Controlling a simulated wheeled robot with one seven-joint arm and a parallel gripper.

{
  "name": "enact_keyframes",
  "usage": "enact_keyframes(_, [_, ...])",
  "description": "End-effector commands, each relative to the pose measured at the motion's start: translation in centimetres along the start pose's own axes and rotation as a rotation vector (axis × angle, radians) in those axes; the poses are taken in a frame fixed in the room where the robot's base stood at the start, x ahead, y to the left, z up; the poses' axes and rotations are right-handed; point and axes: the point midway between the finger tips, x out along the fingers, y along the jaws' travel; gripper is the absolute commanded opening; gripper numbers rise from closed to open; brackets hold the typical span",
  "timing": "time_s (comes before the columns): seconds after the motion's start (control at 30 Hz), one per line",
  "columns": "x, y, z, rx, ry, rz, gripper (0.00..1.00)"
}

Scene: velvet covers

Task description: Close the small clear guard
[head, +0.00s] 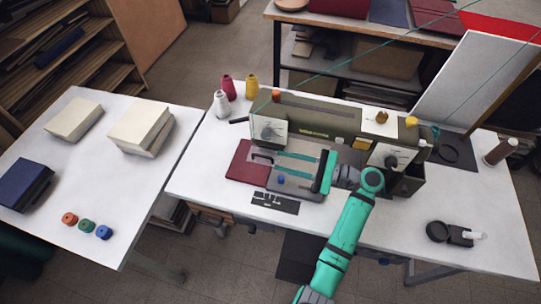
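A sewing machine (318,119) with a long olive-grey body stands on the white table. At its left end, a pale head (268,131) hangs above the work bed. I cannot clearly make out the small clear guard; a faint dark-edged outline shows around this head, but I cannot tell whether it is the guard. My gripper (277,164) reaches in from the right, low over the bed. Its two long teal fingers point left and are apart, with nothing seen between them. Their tips are just below the head, near a small dark handle-like part (262,157).
A maroon cloth or cover (243,163) lies left of the bed, with a dark slotted plate (275,202) in front. Thread cones (228,88) stand behind left. A dark round tool (438,231) lies front right. The table (490,245) is clear around it.

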Motion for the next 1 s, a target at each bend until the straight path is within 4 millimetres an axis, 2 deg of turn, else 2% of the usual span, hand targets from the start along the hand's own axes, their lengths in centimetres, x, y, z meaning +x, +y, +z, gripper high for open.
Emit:
enact_keyframes(0.4, [5.7,0.1,0.0,0.001,-0.002,0.003,0.26])
enact_keyframes(0.5, [6.6,0.1,0.0,0.001,-0.001,0.002,0.26])
enact_keyframes(0.9, [7.3,0.0,0.0,0.0,0.0,0.0,0.26])
enact_keyframes(1.0, [7.2,0.0,0.0,0.0,0.0,-0.001,0.03])
